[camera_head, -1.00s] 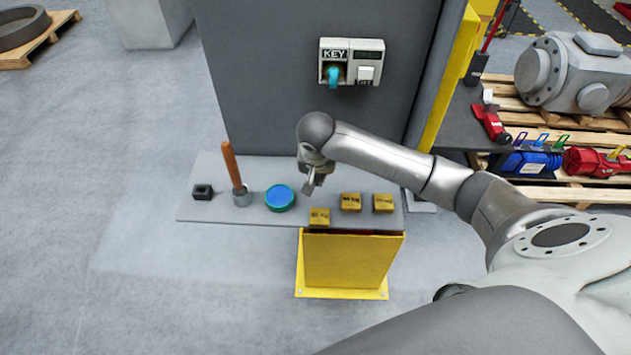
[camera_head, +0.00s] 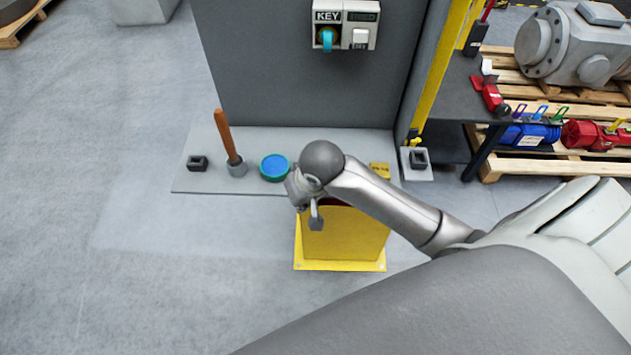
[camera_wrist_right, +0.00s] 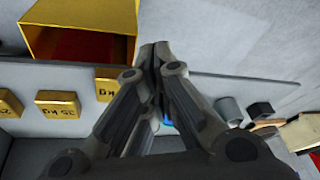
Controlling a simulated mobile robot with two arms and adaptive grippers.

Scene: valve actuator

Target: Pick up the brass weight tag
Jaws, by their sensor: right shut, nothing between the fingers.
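Brass-coloured blocks with dark markings sit on the grey shelf (camera_head: 205,178). In the head view one brass block (camera_head: 379,169) shows right of my wrist; my arm hides the others. In the right wrist view there are three: a near block (camera_wrist_right: 106,84), a middle block (camera_wrist_right: 58,104) and one cut by the left edge (camera_wrist_right: 9,103). I cannot tell which is the weight tag. My right gripper (camera_head: 316,222) is shut and empty, pointing down by the shelf's front edge; its closed fingertips (camera_wrist_right: 155,55) are apart from the blocks. My left gripper is not in view.
A yellow open-topped bin (camera_head: 345,242) stands before the shelf, close to my right gripper. On the shelf are a blue-green disc (camera_head: 275,167), a wooden-handled tool in a grey cup (camera_head: 228,138) and a black square block (camera_head: 197,163). A key panel (camera_head: 345,25) is on the cabinet above.

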